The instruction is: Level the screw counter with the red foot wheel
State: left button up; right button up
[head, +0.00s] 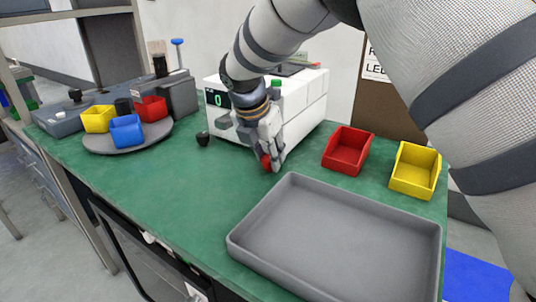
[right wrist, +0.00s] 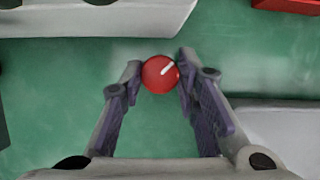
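The screw counter (head: 308,108) is a white box on the green bench, with a dark display (head: 217,98) reading a green 0 and a green button on top. The red foot wheel (right wrist: 160,74) has a white mark pointing to the upper right in the right wrist view; in the head view it shows (head: 266,161) low at the counter's near side. My right gripper (right wrist: 160,68) points down with a finger on each side of the wheel, seemingly touching it. The fingers partly hide the wheel in the head view. My left gripper is not in view.
A large grey tray (head: 238,240) lies at the front right. A red bin (head: 347,150) and a yellow bin (head: 415,170) stand behind it. A round turntable (head: 100,147) with several bins is at the left. A small black knob (head: 202,139) sits left of the counter.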

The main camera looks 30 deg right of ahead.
jog(key=shift+m, duration=0.3)
jog(key=m, duration=0.1)
jog(key=m+g, duration=0.1)
jog(key=shift+w+f+m+b, duration=0.15)
jog(key=shift+f+m+b, duration=0.05)
jog(key=shift+m+b, duration=0.2)
jog(key=m+g, duration=0.1)
jog(key=m, duration=0.1)
jog(key=shift+f+m+h+b, duration=0.1)
jog(key=shift+m+h+b, duration=0.2)
jog(key=shift+m+b, duration=0.1)
jog(key=m+g+b, duration=0.1)
jog(key=m, duration=0.2)
jog(key=shift+w+g, duration=0.15)
jog(key=shift+g, duration=0.25)
pick_arm(q)
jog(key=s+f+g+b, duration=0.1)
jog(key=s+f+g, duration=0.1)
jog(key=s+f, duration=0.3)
jog(key=shift+b, duration=0.4)
pick_arm(e)
jog(key=shift+m+g, duration=0.4)
jog(key=shift+m, duration=1.1)
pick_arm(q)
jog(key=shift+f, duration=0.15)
pick_arm(e)
jog(key=shift+r, duration=0.2)
jog(key=o, duration=1.2)
jog(key=shift+c, duration=0.2)
